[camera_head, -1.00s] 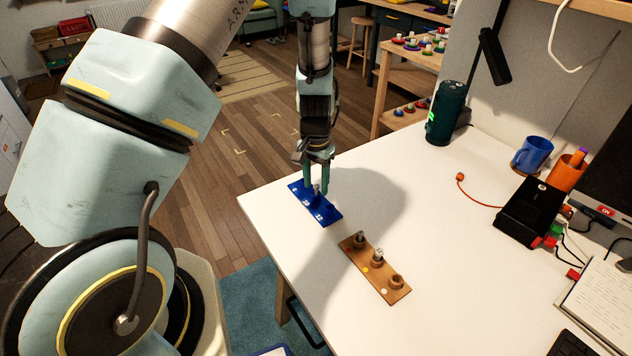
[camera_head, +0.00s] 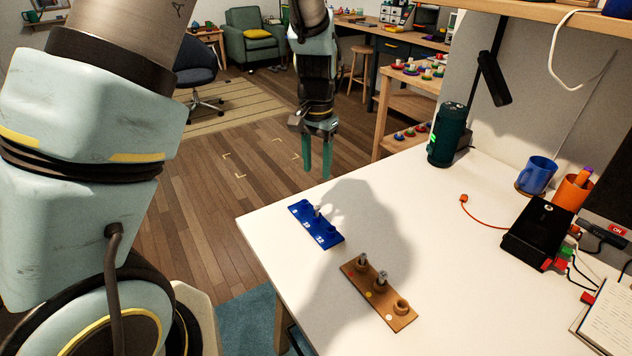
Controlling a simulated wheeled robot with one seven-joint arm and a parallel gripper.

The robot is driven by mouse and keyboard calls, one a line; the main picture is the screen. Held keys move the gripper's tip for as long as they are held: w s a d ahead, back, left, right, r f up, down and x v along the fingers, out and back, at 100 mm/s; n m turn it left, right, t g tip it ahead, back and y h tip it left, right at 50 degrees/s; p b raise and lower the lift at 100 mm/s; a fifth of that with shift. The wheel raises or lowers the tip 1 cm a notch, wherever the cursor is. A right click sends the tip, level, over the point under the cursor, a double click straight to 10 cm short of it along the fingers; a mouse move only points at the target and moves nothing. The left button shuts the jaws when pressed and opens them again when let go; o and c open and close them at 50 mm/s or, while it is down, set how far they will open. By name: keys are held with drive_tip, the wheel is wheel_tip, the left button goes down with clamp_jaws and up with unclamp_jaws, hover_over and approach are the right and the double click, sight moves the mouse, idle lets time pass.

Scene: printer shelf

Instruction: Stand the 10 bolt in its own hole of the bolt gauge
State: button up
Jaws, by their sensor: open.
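The blue bolt gauge (camera_head: 331,241) lies on the white table near its left edge, with small white labels too small to read. A grey bolt (camera_head: 317,211) stands about upright in the gauge, near its middle; I cannot tell the hole's size. My gripper (camera_head: 317,174) hangs above and behind the gauge in the head view, fingers pointing down, open and empty, clear of the bolt. A wooden holder (camera_head: 378,296) lies nearer on the table. Two bolts stand in its cups, one at the far end (camera_head: 362,260) and one in the middle (camera_head: 381,278). Its near cup (camera_head: 402,306) is empty.
A dark green cylinder (camera_head: 447,135), a blue mug (camera_head: 536,175), an orange cup (camera_head: 571,194) and a black box (camera_head: 538,232) stand along the back right. A red-ended cable (camera_head: 480,217) lies on the table. The table middle is clear.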

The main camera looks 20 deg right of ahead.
drive_tip(key=s+a+r+n, duration=0.1)
drive_tip(key=a+r+n, duration=0.1)
drive_tip(key=a, duration=0.8)
drive_tip(key=s+a+r+n+t, duration=0.1)
drive_tip(key=a+n, duration=0.3)
drive_tip(key=a, duration=0.6)
drive_tip(key=s+a+r+n, duration=0.2)
drive_tip(key=a+r+n, duration=0.1)
drive_tip(key=a, duration=0.7)
drive_tip(key=shift+r+n+t, duration=0.2)
drive_tip(key=shift+n+t, duration=0.1)
drive_tip(key=shift+n, duration=0.2)
